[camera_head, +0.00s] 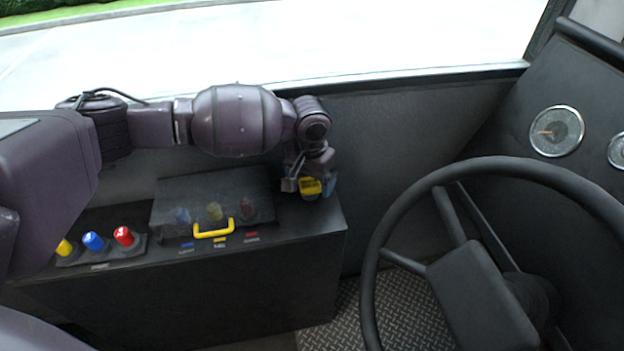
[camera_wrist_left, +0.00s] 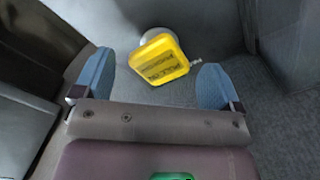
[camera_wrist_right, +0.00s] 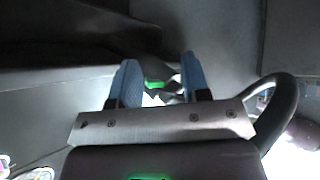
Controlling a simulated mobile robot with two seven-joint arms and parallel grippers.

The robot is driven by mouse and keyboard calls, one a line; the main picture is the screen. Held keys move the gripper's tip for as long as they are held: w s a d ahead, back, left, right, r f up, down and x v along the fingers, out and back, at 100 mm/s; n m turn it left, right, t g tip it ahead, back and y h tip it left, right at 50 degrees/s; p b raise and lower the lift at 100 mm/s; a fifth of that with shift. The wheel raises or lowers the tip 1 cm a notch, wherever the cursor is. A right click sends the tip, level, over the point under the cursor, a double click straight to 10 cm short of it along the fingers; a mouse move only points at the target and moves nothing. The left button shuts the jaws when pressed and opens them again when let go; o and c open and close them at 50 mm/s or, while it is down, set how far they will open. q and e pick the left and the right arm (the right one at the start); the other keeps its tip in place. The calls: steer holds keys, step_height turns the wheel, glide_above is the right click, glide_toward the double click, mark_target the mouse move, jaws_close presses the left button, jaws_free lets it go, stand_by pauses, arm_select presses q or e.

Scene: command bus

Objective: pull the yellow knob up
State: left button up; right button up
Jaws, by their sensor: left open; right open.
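A square yellow knob (camera_head: 310,187) with dark lettering on its face is at the right end of the black console in the head view. In the left wrist view the yellow knob (camera_wrist_left: 160,59) lies just beyond and between the fingertips, with a gap on either side. My left gripper (camera_head: 308,184) is open over it, pointing down, one blue fingertip visible to its right. The left gripper (camera_wrist_left: 157,78) appears empty. My right gripper (camera_wrist_right: 158,72) is open with nothing gripped, seen only in its own wrist view. The knob's stem is mostly hidden.
A dark see-through cover (camera_head: 172,197) with a yellow handle (camera_head: 213,230) encloses several coloured knobs. Round yellow (camera_head: 64,247), blue (camera_head: 93,241) and red (camera_head: 123,236) knobs stand at the console's left. A steering wheel (camera_head: 375,258) is at right; a wall (camera_head: 400,125) is behind.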

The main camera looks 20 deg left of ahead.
arm_select(q)
steer(key=shift+f, duration=0.2)
steer(key=c, duration=1.3)
step_height(320, 180, up, 2)
steer(key=shift+w+r+p, duration=0.15)
steer(key=shift+r+p, duration=0.05)
steer(key=shift+p, duration=0.85)
steer(key=shift+r, duration=0.25)
steer(key=shift+f+p, duration=0.25)
steer(key=shift+p, duration=0.1)
steer(key=o, duration=1.3)
arm_select(e)
steer(key=shift+s+d+r+m, duration=0.15)
steer(key=shift+r+m, duration=0.15)
steer(key=shift+r, duration=0.4)
